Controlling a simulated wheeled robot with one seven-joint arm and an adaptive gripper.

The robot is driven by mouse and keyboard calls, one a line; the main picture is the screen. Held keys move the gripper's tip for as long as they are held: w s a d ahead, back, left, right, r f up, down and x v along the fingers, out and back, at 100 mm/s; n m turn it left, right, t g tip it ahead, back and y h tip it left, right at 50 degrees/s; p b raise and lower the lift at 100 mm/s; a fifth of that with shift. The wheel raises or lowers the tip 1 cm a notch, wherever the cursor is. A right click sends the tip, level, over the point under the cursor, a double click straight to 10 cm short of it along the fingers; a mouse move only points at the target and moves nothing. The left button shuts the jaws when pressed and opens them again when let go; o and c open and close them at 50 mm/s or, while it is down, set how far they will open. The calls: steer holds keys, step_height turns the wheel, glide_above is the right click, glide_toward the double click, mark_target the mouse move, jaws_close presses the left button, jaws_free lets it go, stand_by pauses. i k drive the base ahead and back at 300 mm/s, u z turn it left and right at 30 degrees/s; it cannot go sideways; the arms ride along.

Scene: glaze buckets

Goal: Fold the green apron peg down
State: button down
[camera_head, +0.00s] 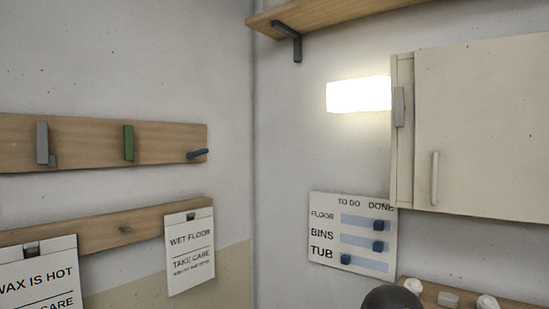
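The green apron peg (128,143) is on the upper wooden peg board (85,131) on the left wall. It stands upright, flat along the board. A grey peg (42,143) to its left is also upright. A dark blue peg (197,154) at the board's right end sticks out roughly level. My gripper is not in view. A dark rounded shape (391,299) shows at the bottom edge; I cannot tell which part it is.
A lower rail (110,229) carries hanging signs (189,250). The right wall has a slider chart (352,235), a cabinet (485,125), a lit lamp (358,94), a high shelf (320,14) and a low ledge (515,305). The space before the peg board looks clear.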

mark_target(128, 133)
steer(key=z, duration=0.2)
steer(key=i, duration=1.25)
steer(key=u, duration=0.85)
